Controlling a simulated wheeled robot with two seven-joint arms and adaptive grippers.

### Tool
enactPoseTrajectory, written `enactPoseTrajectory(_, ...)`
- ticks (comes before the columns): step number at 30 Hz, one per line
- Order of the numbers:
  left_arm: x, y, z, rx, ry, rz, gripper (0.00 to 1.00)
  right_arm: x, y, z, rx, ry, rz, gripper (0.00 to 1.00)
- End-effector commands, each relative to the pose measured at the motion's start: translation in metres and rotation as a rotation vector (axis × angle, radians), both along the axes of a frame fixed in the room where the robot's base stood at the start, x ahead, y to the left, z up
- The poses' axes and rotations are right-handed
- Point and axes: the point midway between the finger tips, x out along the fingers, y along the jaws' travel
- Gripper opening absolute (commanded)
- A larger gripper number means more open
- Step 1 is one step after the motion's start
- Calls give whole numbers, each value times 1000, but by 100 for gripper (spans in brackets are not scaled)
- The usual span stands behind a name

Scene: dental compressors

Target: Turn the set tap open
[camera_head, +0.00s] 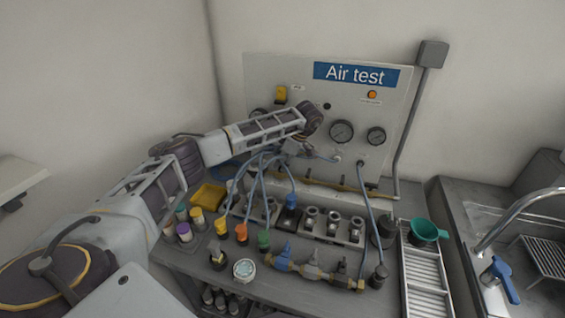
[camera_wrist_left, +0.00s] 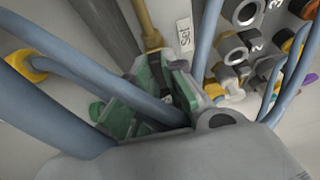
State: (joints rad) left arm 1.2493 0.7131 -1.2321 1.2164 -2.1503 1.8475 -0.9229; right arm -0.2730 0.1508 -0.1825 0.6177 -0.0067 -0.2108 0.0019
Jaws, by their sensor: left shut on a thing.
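My left arm reaches across the bench to the "Air test" panel. My left gripper (camera_head: 296,149) is at the panel's lower part, small and partly hidden by the arm. In the left wrist view my left gripper (camera_wrist_left: 165,105) is shut on the set tap, beside the brass pipe (camera_wrist_left: 151,30) and the "Set" label (camera_wrist_left: 184,37). The tap itself is mostly hidden by green parts at the jaws and a blue-grey hose (camera_wrist_left: 110,82) crossing them, so its handle angle cannot be told. My right gripper is not in view.
Blue hoses (camera_head: 264,190) loop close under the left arm. The panel (camera_head: 290,75) carries gauges (camera_head: 341,131). Metal fittings (camera_head: 333,222), colored-cap bottles (camera_head: 184,232) and a row of valves (camera_head: 312,267) crowd the bench. A sink (camera_head: 480,210) with a faucet stands at right.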

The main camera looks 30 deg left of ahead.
Motion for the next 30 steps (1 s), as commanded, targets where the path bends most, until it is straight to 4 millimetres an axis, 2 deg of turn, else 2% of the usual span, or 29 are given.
enactPoseTrajectory(13, 1, 1, 2, 0, -5, 16, 0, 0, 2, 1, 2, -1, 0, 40)
enactPoseTrajectory(14, 1, 1, 2, 0, -5, 16, 15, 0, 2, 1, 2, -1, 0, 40)
enactPoseTrajectory(18, 1, 1, 1, 0, -3, 15, 33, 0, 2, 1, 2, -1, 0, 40)
enactPoseTrajectory(30, 1, -1, 2, -1, -1, 13, 34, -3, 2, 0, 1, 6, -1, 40)
